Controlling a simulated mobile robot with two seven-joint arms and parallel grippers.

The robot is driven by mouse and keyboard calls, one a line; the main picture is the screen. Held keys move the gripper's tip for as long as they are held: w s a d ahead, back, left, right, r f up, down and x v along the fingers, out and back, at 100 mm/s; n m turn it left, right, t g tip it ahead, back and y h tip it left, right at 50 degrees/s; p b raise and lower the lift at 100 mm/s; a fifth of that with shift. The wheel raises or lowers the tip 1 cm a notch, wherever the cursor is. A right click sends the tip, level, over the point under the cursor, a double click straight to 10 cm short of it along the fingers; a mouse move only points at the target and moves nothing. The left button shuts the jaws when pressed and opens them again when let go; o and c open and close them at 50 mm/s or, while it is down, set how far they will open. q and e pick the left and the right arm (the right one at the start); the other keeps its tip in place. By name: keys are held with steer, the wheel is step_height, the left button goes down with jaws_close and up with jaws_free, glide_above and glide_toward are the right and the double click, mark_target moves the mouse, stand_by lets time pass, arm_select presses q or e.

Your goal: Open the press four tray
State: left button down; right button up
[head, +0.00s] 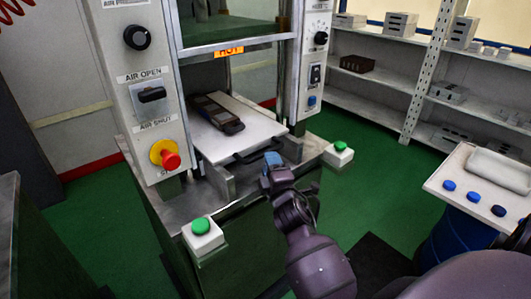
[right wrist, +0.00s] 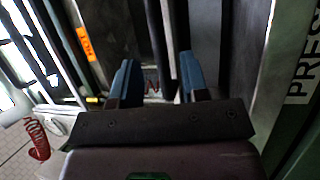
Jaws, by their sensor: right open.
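The press (head: 152,75) has a white tray (head: 245,131) that reaches out of its opening toward me. A dark handle (head: 247,155) runs along the tray's front edge. A brown mould (head: 218,113) lies on the tray. My right gripper (head: 272,159) has blue fingertips and is close to the right part of the handle. In the right wrist view my right gripper (right wrist: 158,78) has its fingers apart, with dark, unclear parts of the press behind them. I cannot tell whether the handle lies between the fingers. My left gripper is not in view.
A red-topped knob (head: 170,160) sticks out at the left panel. Green buttons on white boxes stand at the front left (head: 202,228) and right (head: 340,148) corners. A white table (head: 456,190) with blue knobs is at right. Shelves (head: 370,105) stand behind.

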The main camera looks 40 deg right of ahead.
steer(key=shift+x, duration=2.4)
steer(key=shift+c, duration=0.3)
jaws_close()
